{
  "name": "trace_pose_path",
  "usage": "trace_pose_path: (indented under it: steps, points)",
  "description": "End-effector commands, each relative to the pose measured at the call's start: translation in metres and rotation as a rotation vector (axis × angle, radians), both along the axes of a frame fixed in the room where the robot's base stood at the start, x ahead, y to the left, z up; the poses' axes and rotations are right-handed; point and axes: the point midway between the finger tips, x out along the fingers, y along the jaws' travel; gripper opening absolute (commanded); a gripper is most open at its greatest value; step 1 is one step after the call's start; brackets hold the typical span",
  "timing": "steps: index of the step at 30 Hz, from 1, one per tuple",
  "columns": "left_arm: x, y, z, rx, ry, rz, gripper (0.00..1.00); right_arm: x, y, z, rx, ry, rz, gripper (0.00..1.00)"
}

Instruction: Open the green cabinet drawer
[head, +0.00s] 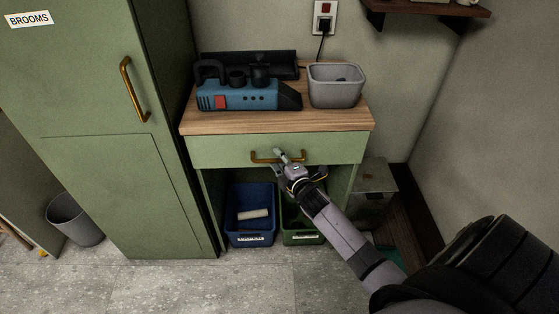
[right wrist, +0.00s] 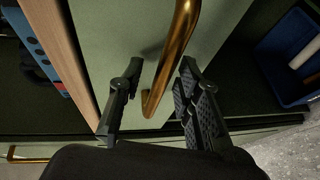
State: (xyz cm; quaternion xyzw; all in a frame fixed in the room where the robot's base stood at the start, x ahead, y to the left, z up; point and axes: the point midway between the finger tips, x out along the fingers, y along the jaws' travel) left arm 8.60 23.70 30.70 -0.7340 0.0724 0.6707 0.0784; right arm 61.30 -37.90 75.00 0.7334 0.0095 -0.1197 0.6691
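The green cabinet drawer (head: 225,150) sits under the wooden top and looks shut. Its brass handle (head: 262,157) runs across the front. My right gripper (head: 284,160) is at the handle's right part. In the right wrist view the brass handle (right wrist: 174,55) passes between the two dark fingers of my right gripper (right wrist: 160,75). The fingers stand apart, with gaps beside the handle, so the gripper is open around it and not clamped. The drawer front (right wrist: 125,35) shows behind the handle. My left gripper is out of view.
A blue toolbox-like device (head: 240,95) and a grey bin (head: 336,88) stand on the wooden top (head: 220,122). A blue paper crate (head: 250,235) and a green crate (head: 302,238) sit below. A tall green broom cabinet (head: 95,100) stands at left. Floor (head: 250,285) in front is clear.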

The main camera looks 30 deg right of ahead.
Motion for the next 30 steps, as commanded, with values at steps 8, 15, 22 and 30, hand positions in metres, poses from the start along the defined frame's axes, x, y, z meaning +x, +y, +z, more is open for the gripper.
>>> trace_pose_path:
  steps: [8,15,22,30]
  points:
    - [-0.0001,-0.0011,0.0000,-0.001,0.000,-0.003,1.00,-0.0004,-0.0001,0.0000,0.000,0.000,0.000,0.18]
    - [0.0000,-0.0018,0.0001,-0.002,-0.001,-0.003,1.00,-0.0005,-0.0001,0.0000,0.000,0.000,0.000,0.02]
    - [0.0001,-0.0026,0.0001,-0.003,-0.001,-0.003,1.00,-0.0006,-0.0001,-0.0002,0.001,0.000,0.000,0.00]
    - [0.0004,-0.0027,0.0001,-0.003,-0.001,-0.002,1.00,-0.0007,0.0000,-0.0004,0.001,0.001,0.000,0.00]
